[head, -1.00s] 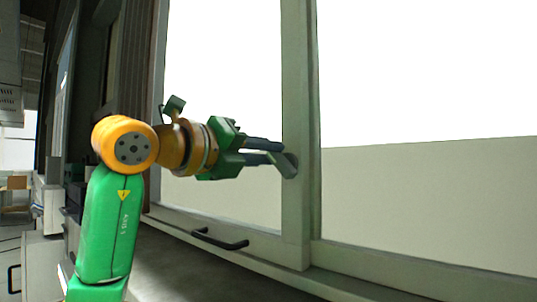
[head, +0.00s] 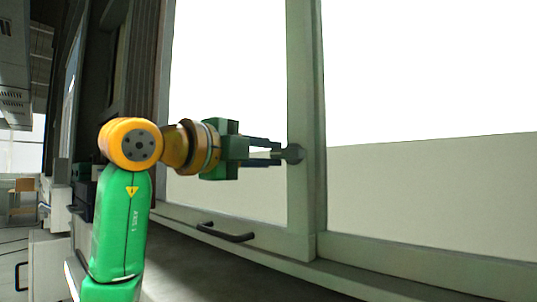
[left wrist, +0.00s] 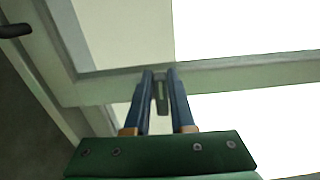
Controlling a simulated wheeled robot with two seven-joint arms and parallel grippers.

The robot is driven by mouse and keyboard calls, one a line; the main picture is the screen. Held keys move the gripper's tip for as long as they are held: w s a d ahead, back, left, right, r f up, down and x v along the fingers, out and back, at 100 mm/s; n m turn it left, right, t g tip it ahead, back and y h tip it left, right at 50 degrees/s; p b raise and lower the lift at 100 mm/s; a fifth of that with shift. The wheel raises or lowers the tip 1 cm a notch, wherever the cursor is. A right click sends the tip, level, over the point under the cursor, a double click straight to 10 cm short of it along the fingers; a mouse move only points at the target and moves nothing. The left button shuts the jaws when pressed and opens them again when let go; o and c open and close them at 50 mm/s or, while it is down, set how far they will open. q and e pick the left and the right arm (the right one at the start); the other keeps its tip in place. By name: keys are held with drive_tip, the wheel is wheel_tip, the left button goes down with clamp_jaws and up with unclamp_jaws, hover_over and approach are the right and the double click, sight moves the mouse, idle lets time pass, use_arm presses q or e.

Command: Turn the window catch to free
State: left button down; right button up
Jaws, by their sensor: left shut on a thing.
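The window catch (head: 294,153) is a small grey fitting on the pale upright frame member between two panes. Its round base shows, and its lever points left toward my gripper, roughly level. My left gripper (head: 276,152) is shut on the lever, with one dark finger above it and one below. In the left wrist view, the catch (left wrist: 161,97) shows as a short grey bar between the two blue-grey fingers of the left gripper (left wrist: 159,75). The fingers hide part of the lever. My right gripper is not in view.
A black pull handle (head: 226,232) sits on the lower rail of the left sash, below my gripper. The window frame (head: 306,215) stands close beside the fingertips. A grey sill or worktop (head: 185,265) runs below the window.

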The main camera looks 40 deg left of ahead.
use_arm(q)
drive_tip(key=shift+n, duration=0.3)
drive_tip(key=c, duration=0.8)
unclamp_jaws()
drive_tip(key=shift+o, duration=0.2)
drive_tip(key=shift+f, duration=0.1)
drive_tip(key=shift+s, duration=0.25)
drive_tip(key=s+b, duration=0.2)
drive_tip(key=s, duration=0.4)
drive_tip(key=shift+s+a, duration=0.3)
drive_tip(key=shift+s, duration=0.05)
drive_tip(key=shift+w, duration=0.1)
